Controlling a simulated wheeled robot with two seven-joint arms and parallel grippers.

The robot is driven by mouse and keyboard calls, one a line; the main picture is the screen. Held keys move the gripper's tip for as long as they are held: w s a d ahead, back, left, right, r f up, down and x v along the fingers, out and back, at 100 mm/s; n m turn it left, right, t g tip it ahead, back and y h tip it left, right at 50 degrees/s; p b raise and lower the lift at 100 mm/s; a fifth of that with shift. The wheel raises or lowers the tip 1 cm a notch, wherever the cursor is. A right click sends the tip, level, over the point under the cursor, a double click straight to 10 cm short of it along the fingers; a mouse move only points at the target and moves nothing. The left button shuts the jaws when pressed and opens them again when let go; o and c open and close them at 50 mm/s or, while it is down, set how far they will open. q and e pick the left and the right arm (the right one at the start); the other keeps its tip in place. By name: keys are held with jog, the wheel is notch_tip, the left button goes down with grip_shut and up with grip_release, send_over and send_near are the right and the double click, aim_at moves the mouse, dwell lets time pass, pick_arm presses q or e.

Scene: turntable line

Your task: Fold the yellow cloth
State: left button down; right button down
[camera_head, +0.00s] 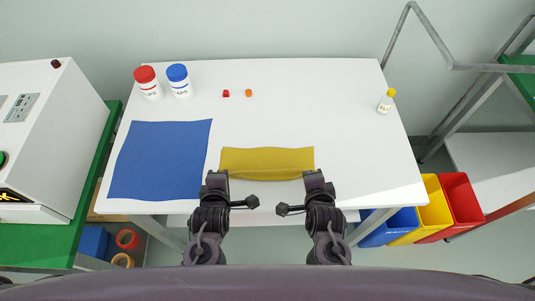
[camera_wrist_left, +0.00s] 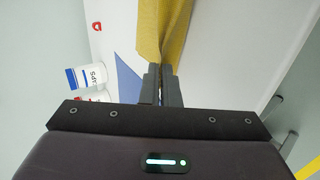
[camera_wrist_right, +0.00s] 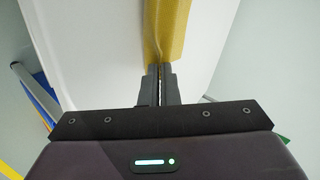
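The yellow cloth (camera_head: 266,160) lies as a wide strip near the front middle of the white table, with a crease along its near part. My left gripper (camera_head: 217,178) is at its near left corner, and my right gripper (camera_head: 314,176) is at its near right corner. In the left wrist view, the fingers (camera_wrist_left: 161,86) are nearly together with the cloth (camera_wrist_left: 163,30) running in between them. In the right wrist view, the fingers (camera_wrist_right: 160,86) are also close together on the cloth (camera_wrist_right: 166,30). The pinched edges are mostly hidden by the fingers.
A blue cloth (camera_head: 160,160) lies flat left of the yellow one. A red-capped jar (camera_head: 149,84) and a blue-capped jar (camera_head: 179,82) stand at the back left. Red (camera_head: 226,93) and orange (camera_head: 249,93) caps and a yellow-capped bottle (camera_head: 385,102) are also on the table (camera_head: 330,110).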

pick_arm(q)
jog(key=c, duration=1.3)
grip_release()
pick_arm(e)
jog(key=c, duration=1.3)
grip_release()
pick_arm(q)
jog(key=s+r, duration=0.2)
jog(key=r, duration=0.1)
jog(key=s+r, duration=0.2)
jog(key=r, duration=0.1)
jog(key=s+r, duration=0.2)
jog(key=r, duration=0.1)
jog(key=shift+s, duration=0.1)
pick_arm(e)
jog(key=s+r, duration=0.2)
jog(key=r, duration=0.1)
jog(key=s+r, duration=0.2)
jog(key=r, duration=0.1)
jog(key=s+r, duration=0.2)
jog(key=r, duration=0.1)
jog(key=shift+s, duration=0.1)
